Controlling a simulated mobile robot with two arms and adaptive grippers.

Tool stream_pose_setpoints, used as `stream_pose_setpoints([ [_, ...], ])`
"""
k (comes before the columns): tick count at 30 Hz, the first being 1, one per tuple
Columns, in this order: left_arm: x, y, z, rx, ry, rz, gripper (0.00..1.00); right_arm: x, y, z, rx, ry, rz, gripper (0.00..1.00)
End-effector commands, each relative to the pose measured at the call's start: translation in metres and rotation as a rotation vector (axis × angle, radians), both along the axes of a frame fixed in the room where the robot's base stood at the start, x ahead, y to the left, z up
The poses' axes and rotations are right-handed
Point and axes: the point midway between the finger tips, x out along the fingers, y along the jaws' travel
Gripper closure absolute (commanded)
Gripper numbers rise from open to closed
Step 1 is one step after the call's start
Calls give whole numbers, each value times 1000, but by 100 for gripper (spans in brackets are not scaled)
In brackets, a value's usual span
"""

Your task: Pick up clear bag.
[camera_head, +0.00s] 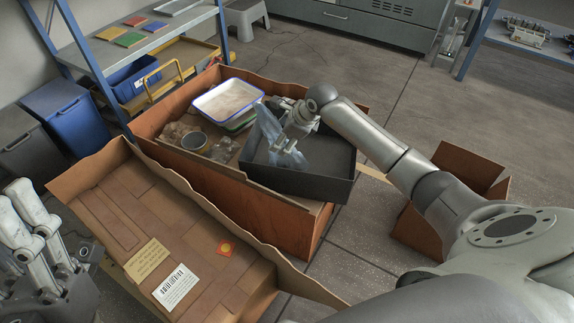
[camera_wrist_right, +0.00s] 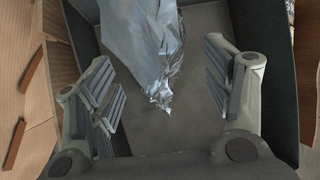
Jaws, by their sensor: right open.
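The clear bag (camera_head: 268,130) is a crumpled, see-through bluish plastic bag at the left side of a dark grey tray (camera_head: 318,186). My right gripper (camera_head: 287,143) is over the tray, at the bag. In the right wrist view the bag (camera_wrist_right: 145,45) hangs down from the top, its crinkled lower tip between the open fingers of my right gripper (camera_wrist_right: 165,98). I see no finger closed on it. Whether a finger touches it I cannot tell. My left gripper (camera_head: 28,225) is at the left edge, away from the bag; its fingertips' opening is unclear.
The tray stands in an open cardboard box (camera_head: 270,212) beside a white, blue-rimmed tray (camera_head: 228,99) and a tape roll (camera_head: 194,141). A smaller box (camera_head: 465,172) stands right. A blue bin (camera_head: 70,118) stands left.

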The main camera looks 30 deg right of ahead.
Motion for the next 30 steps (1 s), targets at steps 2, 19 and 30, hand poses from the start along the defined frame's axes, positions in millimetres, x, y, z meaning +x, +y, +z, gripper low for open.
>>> stream_pose_setpoints([
  [2, -1, 0, 0, -2, -6, -1, 60, 1, 0, 0, -1, -1, 0, 27],
  [19, -1, 0, 1, -1, -5, 0, 60, 0, 0, 0, 0, 0, 0, 77],
  [30, -1, 0, 1, -1, -5, 1, 60, 1, 0, 1, 0, -3, 0, 100],
])
